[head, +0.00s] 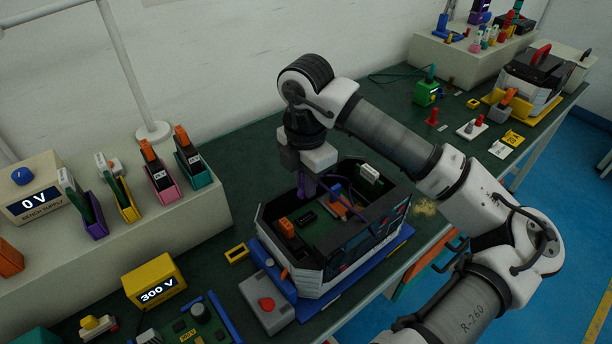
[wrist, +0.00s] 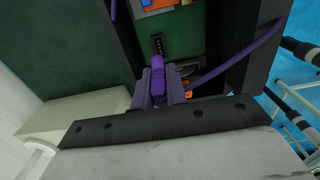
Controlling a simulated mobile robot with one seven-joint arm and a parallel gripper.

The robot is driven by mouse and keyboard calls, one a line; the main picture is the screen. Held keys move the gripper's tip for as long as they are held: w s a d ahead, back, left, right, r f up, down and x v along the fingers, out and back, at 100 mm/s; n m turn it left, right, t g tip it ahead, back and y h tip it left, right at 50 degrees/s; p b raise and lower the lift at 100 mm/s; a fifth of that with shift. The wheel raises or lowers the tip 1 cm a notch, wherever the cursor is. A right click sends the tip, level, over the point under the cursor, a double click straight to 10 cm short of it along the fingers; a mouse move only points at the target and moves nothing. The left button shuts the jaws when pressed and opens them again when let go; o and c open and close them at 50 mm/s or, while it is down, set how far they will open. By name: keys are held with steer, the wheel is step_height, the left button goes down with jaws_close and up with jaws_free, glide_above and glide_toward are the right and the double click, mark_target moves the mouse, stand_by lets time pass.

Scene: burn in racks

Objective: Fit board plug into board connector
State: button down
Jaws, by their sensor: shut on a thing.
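My gripper (wrist: 160,92) is shut on a purple plug (wrist: 157,70), with a purple cable (wrist: 236,56) running off to the right in the wrist view. In the head view my gripper (head: 308,184) is over the open dark housing (head: 345,250), with a green board inside. A black connector with a row of pin spots (wrist: 158,44) sits on the board just beyond the plug tip in the wrist view. The plug looks apart from it; its height above the board is hard to tell. In the head view a black connector (head: 306,218) shows on the board.
The housing walls surround the board, with an orange block (head: 287,228) and a white block (head: 370,173) inside. A grey box with a red button (head: 267,304) stands in front. A rack shelf (head: 120,225) with coloured holders is at left.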

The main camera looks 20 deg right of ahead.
steer(key=shift+f+b, duration=0.1)
steer(key=shift+b, duration=0.55)
steer(key=b, duration=0.6)
glide_above(306, 220)
steer(key=f, duration=0.5)
steer(key=shift+w+d+f, duration=0.1)
steer(key=shift+w+f, duration=0.2)
steer(key=shift+w, duration=0.1)
steer(key=c, duration=1.9)
jaws_free()
jaws_close()
steer(key=shift+b, duration=0.85)
steer(key=shift+f+b, duration=1.05)
steer(key=shift+b, duration=0.05)
